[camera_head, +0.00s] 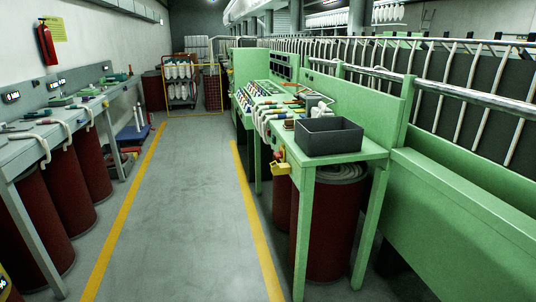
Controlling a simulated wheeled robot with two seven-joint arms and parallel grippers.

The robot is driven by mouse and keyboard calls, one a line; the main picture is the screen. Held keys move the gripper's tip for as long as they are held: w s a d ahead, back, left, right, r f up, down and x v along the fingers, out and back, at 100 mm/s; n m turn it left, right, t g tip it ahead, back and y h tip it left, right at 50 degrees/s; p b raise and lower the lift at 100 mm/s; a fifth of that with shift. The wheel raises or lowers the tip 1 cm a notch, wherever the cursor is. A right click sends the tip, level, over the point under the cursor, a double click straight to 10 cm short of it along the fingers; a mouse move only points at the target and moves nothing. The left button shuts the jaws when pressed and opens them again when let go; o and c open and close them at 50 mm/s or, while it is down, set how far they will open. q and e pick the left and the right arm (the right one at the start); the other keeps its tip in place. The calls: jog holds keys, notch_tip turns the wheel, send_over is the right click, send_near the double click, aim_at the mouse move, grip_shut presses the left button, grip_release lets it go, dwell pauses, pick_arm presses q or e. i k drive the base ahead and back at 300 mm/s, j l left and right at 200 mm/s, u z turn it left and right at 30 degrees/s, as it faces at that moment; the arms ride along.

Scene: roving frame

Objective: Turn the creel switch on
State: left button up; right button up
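A small yellow switch box (280,167) with a red part above it is fixed to the near left side of the green machine table (349,163). It looks like a switch, but I cannot tell whether it is the creel switch or whether it is on or off. The creel with white bars (463,118) runs along the right behind a green panel (452,199). Neither of my grippers is in view.
A dark open box (328,137) sits on the green table, with red-brown drums (334,222) below. A grey workbench (62,123) with tools and drums lines the left wall. The grey aisle (186,205) between yellow lines is clear. A yellow-framed cart (194,84) stands at its far end.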

aim_at(277, 154)
jog(key=i+j+u, duration=0.3)
jog(key=i, duration=0.35)
jog(key=i+j+u, duration=0.25)
jog(key=i, duration=0.4)
jog(key=i+u, duration=0.3)
jog(key=i, duration=0.35)
jog(key=i+j+z, duration=0.1)
jog(key=i+z, duration=0.2)
jog(key=i, duration=0.15)
jog(key=i+j+z, duration=0.25)
jog(key=i, duration=0.15)
jog(key=i+j+z, duration=0.15)
jog(key=i+z, duration=0.15)
jog(key=i, duration=0.15)
